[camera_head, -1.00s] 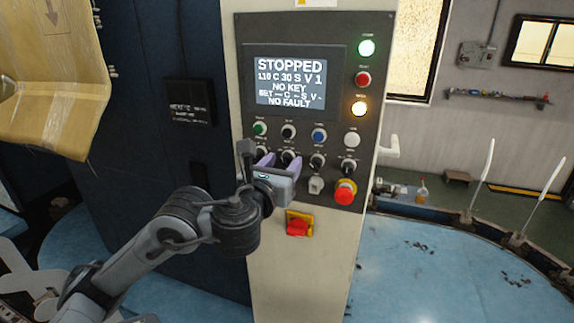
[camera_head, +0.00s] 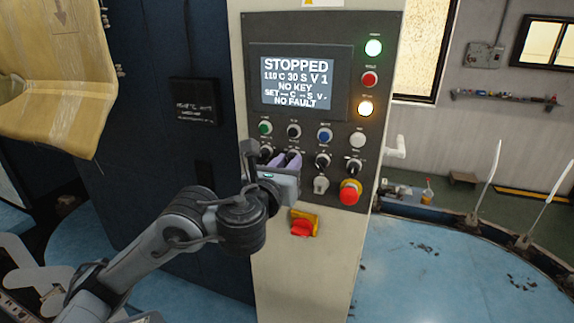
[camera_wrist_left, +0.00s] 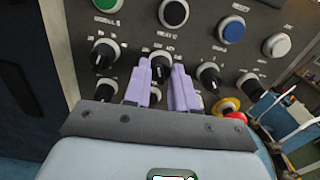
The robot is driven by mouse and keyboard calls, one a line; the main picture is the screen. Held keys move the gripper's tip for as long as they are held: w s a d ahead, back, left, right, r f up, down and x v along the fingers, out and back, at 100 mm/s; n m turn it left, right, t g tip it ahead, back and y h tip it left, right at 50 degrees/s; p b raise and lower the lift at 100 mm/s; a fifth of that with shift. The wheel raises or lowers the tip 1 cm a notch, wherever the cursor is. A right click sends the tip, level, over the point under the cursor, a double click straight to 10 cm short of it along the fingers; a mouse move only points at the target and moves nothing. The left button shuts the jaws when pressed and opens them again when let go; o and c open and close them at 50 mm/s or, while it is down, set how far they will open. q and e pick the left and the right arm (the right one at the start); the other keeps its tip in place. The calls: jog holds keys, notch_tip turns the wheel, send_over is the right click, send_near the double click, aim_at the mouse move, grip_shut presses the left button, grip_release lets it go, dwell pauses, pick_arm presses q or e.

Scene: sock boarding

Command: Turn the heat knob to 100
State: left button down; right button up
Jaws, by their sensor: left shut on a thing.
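The control panel (camera_head: 335,110) is on a pale cabinet, and its screen (camera_head: 297,80) reads STOPPED, 110 C 30 S V 1, NO KEY, NO FAULT. My left gripper (camera_head: 287,160) reaches the second knob from the left in the lower row. In the left wrist view, its two purple fingers (camera_wrist_left: 162,75) sit on either side of this black knob (camera_wrist_left: 161,66) and are shut on it. The fingers partly hide the knob. Its label is too small to read, so I cannot tell by name whether it is the heat knob. My right gripper is not in view.
Another black knob (camera_wrist_left: 103,57) is close on the left and one (camera_wrist_left: 209,76) on the right. A red emergency button (camera_head: 349,193) is at lower right of the panel. A red-and-yellow switch (camera_head: 303,226) is below my gripper.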

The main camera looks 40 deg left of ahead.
pick_arm(q)
jog(key=shift+n, duration=3.7)
jog(key=c, duration=0.9)
grip_release()
jog(key=shift+d, duration=0.1)
